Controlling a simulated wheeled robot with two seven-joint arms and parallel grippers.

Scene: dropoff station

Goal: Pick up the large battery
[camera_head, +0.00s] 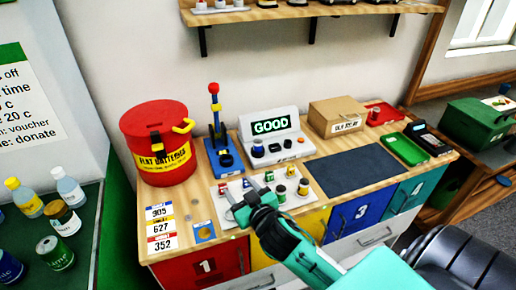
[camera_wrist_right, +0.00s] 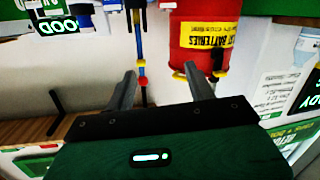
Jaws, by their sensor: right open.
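Several small upright batteries stand on a white tray (camera_head: 262,212) in the middle of the bench. I cannot tell for certain which is the large battery. My right gripper (camera_head: 250,187) is over the left part of the tray, to the left of those two. Its jaws are open and empty in the right wrist view (camera_wrist_right: 160,88). The gripper hides part of the tray. My left gripper is not in view.
A red flat-batteries bin (camera_head: 160,115) stands at the back left, beside a blue stand with a red knob (camera_head: 222,155). A tester reading GOOD (camera_head: 271,127), a cardboard box (camera_head: 336,114) and a green tray (camera_head: 404,149) stand behind and right. The dark mat (camera_head: 348,171) is clear.

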